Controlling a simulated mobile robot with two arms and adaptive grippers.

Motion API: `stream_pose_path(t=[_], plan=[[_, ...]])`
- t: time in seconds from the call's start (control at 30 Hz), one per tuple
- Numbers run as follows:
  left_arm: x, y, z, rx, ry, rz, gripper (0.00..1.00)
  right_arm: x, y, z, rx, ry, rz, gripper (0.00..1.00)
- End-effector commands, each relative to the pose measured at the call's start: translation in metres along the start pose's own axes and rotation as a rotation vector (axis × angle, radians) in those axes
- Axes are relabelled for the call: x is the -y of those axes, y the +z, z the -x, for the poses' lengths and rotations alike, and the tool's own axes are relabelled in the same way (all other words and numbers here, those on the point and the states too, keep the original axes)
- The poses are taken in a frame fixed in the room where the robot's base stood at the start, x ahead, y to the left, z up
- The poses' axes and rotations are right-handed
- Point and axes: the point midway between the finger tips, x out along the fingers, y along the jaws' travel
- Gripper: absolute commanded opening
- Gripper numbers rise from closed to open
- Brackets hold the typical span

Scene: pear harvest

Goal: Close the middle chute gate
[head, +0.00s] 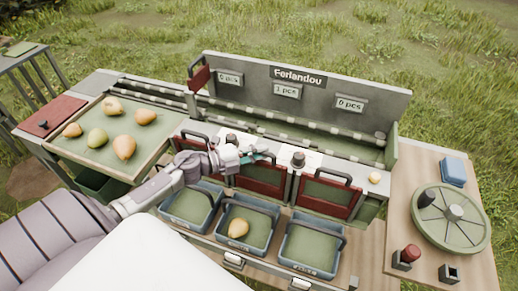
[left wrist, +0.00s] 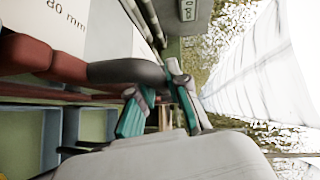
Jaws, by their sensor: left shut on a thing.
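The middle chute gate (head: 262,184) is a red-framed panel with a green face, above the middle blue bin (head: 262,207). Its dark handle also shows in the left wrist view (left wrist: 125,71). My left gripper (head: 256,156) has teal fingers at the top of this gate, and in the left wrist view my left gripper (left wrist: 165,103) is shut on the handle. The right chute gate (head: 327,194) has a dark bar handle and stands to the right. The left gate is mostly hidden by my arm. My right gripper is not in view.
The middle bin holds one pear (head: 238,228); the left bin (head: 192,207) and right bin (head: 311,250) look empty. Several pears lie on the green sorting tray (head: 90,118) at left. A sign board (head: 300,95) stands behind the chutes.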

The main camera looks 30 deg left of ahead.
Motion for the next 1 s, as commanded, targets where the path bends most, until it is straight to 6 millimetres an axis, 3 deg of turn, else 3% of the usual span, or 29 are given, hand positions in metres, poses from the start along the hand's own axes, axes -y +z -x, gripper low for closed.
stream_pose_path(t=[0.33,0.37,0.4,0.67,0.83,1.0], plan=[[-0.008,0.000,0.000,0.002,0.010,0.001,0.00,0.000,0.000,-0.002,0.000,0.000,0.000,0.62],[-0.008,0.000,0.000,0.002,0.010,0.001,0.20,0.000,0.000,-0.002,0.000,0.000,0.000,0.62],[-0.009,0.000,0.000,0.002,0.011,0.001,0.27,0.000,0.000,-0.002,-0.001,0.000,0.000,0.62],[-0.007,0.000,0.001,0.002,0.008,0.001,0.27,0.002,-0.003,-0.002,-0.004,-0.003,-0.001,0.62],[-0.008,0.000,0.018,0.002,0.010,0.002,0.27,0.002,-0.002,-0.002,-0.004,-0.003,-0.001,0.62],[-0.008,0.000,0.055,0.002,0.013,0.002,0.27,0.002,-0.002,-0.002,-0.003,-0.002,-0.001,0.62]])
